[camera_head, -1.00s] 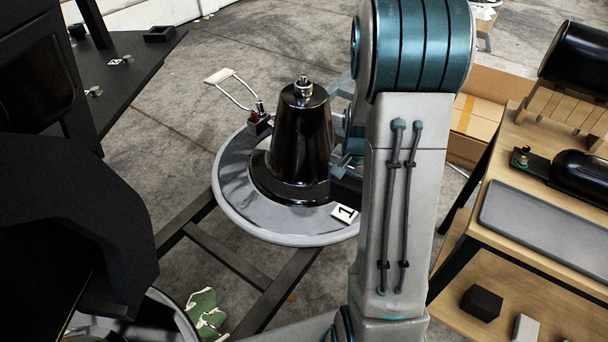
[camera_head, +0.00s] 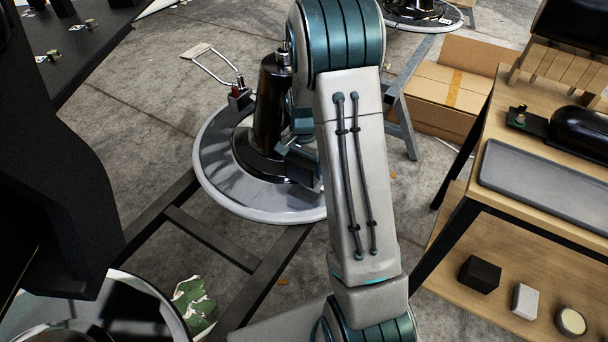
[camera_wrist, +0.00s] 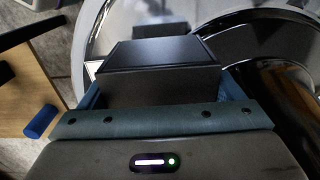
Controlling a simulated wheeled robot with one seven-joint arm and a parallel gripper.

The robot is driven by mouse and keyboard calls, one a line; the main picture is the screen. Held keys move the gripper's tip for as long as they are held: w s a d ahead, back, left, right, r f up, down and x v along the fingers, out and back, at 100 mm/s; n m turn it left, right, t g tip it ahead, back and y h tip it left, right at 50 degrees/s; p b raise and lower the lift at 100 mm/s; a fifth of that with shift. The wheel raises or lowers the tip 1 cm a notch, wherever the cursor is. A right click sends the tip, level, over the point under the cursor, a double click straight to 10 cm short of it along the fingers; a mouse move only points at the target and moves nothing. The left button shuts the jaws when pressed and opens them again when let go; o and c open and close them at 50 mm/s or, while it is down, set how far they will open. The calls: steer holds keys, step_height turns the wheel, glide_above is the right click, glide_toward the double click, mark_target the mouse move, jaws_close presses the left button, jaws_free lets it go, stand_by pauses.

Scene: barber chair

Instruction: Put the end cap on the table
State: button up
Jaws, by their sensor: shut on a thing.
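My gripper (camera_wrist: 160,95) is shut on a black, box-shaped end cap (camera_wrist: 158,66), which sits between the blue-grey fingers in the wrist view. In the head view the gripper and the dark end cap (camera_head: 303,170) are partly hidden behind my arm. They are beside the black cone of the chair base, above its round grey plate. The wooden table (camera_head: 503,92) stands at the right, well apart from the gripper. A wooden surface also shows at the left of the wrist view (camera_wrist: 24,85).
The table bears a grey tray (camera_head: 545,185) and black cylindrical parts. Its lower shelf holds a dark block (camera_head: 480,273), a white block (camera_head: 524,300) and a round piece (camera_head: 571,321). The round base plate (camera_head: 225,190) and a cardboard box (camera_head: 430,105) stand nearby.

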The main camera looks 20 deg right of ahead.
mark_target(303, 173)
steer(key=shift+f+b, duration=0.9)
steer(key=shift+f, duration=1.05)
steer(key=shift+f, duration=0.15)
steer(key=o, duration=1.2)
